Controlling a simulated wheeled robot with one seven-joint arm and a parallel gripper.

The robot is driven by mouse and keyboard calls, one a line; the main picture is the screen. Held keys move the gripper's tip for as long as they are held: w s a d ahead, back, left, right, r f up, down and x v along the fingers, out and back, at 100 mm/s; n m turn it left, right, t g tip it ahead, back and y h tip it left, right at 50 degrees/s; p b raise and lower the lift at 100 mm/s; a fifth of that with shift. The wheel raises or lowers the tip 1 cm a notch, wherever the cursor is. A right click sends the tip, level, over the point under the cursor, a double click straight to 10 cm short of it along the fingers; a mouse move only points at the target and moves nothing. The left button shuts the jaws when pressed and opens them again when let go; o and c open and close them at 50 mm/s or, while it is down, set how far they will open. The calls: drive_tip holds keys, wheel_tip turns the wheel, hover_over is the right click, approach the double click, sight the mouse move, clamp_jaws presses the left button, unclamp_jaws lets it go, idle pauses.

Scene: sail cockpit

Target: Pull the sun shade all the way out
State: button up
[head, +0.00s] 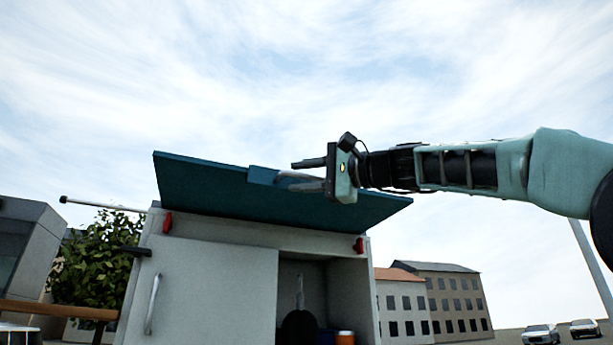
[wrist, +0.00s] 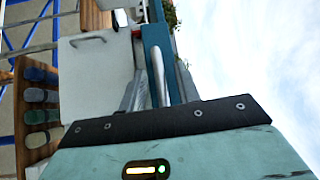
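A flat teal panel (head: 230,195), which looks like the sun shade, lies tilted across the top of a white cabinet. A pale grey bar handle (head: 298,176) sits at its raised teal block. My gripper (head: 308,174) is at this handle, its two dark fingers apart, one above and one at or below the bar. In the wrist view the handle (wrist: 157,70) runs between the two grey fingers, along the teal edge (wrist: 154,38). Whether one finger touches the bar I cannot tell.
The white cabinet (head: 205,290) has red clips (head: 167,222), a door with a handle and an open compartment holding an orange container (head: 345,337). Open sky surrounds my arm.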

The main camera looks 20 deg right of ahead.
drive_tip(key=b+v, duration=0.6)
drive_tip(key=v, duration=1.1)
drive_tip(key=shift+s, duration=0.2)
drive_tip(key=shift+f, duration=0.2)
